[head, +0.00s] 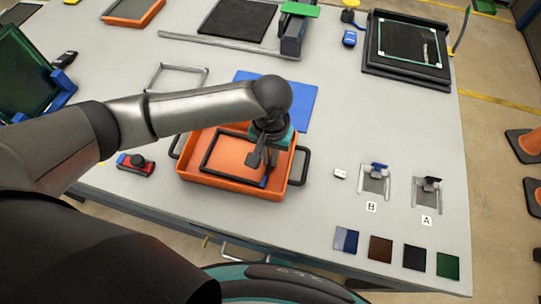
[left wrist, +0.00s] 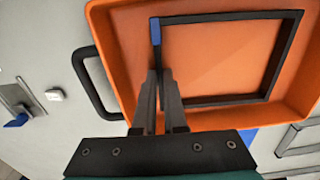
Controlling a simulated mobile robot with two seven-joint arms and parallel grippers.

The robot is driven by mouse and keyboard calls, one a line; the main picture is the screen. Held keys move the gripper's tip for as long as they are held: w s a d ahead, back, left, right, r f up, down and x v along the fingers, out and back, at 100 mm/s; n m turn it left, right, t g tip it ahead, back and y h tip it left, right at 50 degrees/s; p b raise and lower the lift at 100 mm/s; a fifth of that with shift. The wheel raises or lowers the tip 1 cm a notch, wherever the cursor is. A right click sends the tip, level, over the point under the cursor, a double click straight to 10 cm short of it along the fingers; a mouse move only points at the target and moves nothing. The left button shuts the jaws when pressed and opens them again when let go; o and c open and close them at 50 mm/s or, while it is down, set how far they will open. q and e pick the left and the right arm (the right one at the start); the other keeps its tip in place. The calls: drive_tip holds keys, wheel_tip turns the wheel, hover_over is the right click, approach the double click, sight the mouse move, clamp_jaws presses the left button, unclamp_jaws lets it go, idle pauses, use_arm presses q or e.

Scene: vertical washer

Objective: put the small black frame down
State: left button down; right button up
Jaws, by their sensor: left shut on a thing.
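The small black frame (head: 207,152) is a thin rectangle with a blue tab (head: 264,181) on one side. It lies within the outline of the orange tray (head: 235,191), which has black handles at its ends. My left gripper (head: 263,170) points down over the tray and is shut on one side bar of the frame. In the left wrist view the fingers (left wrist: 160,80) close on the frame (left wrist: 284,55) just below the blue tab (left wrist: 155,31). I cannot tell whether the frame touches the tray floor (left wrist: 215,55). My right gripper is not in view.
A blue mat (head: 305,95) lies behind the tray. A grey open frame (head: 178,67) lies at back left, and a red and blue device (head: 136,164) at left. A small white object (head: 340,174) and clips B (head: 374,180) and A (head: 427,192) are at right.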

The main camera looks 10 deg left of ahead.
use_arm(q)
drive_tip(key=c, duration=1)
unclamp_jaws()
wheel_tip(320, 180, up, 12)
drive_tip(key=p, duration=0.3)
drive_tip(key=shift+r, duration=0.1)
